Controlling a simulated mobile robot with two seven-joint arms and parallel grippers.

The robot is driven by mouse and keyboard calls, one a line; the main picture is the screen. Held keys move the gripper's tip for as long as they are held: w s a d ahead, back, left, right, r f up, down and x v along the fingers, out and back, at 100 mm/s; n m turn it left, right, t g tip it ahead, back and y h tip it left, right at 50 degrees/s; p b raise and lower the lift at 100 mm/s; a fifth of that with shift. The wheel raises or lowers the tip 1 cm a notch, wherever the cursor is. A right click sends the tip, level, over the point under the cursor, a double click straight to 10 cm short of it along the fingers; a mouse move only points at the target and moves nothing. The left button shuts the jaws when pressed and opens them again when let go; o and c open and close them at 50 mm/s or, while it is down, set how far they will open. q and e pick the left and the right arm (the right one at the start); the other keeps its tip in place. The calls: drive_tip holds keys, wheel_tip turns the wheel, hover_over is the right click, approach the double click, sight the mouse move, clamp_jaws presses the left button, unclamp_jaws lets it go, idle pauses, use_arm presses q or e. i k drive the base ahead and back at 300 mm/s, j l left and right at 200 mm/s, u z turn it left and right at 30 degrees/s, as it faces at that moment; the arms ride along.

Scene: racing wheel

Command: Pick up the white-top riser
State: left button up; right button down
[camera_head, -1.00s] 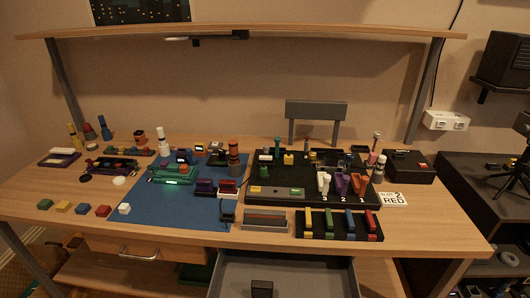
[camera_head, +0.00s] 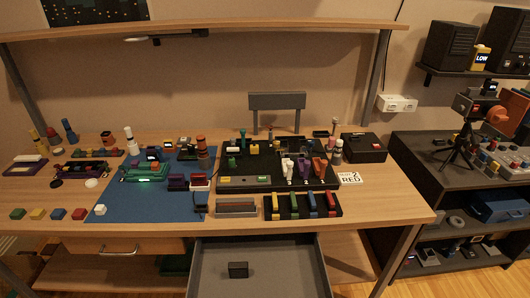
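Neither of my grippers is in view. I cannot tell for certain which thing is the white-top riser. A small dark red block with a white top (camera_head: 200,181) sits on the blue mat, beside a purple block (camera_head: 178,181). A white upright piece (camera_head: 288,168) stands in the black tray, left of a purple one and an orange one. A white-topped post (camera_head: 129,138) stands at the back left of the mat. All are small in the picture.
The wooden workbench (camera_head: 380,210) carries the blue mat (camera_head: 150,206), the black tray (camera_head: 240,184) and a black box (camera_head: 364,147). An open grey drawer (camera_head: 285,262) juts out in front, with a small dark block (camera_head: 238,269) inside. A dark shelf unit (camera_head: 410,165) with a tripod stands right.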

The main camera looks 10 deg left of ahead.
sight(230, 151)
drive_tip(key=j+z, duration=0.2)
drive_tip(key=z, duration=0.2)
drive_tip(key=j+z, duration=0.15)
drive_tip(key=z, duration=0.2)
drive_tip(key=j+z, duration=0.2)
drive_tip(key=z, duration=0.2)
drive_tip(key=k+j+z, duration=0.55)
drive_tip(key=j, duration=0.15)
drive_tip(key=k+j+z, duration=0.1)
drive_tip(key=k+j, duration=0.3)
drive_tip(key=j, duration=0.2)
drive_tip(key=k+j, duration=0.45)
drive_tip(key=j+z, duration=0.05)
drive_tip(key=j, duration=0.05)
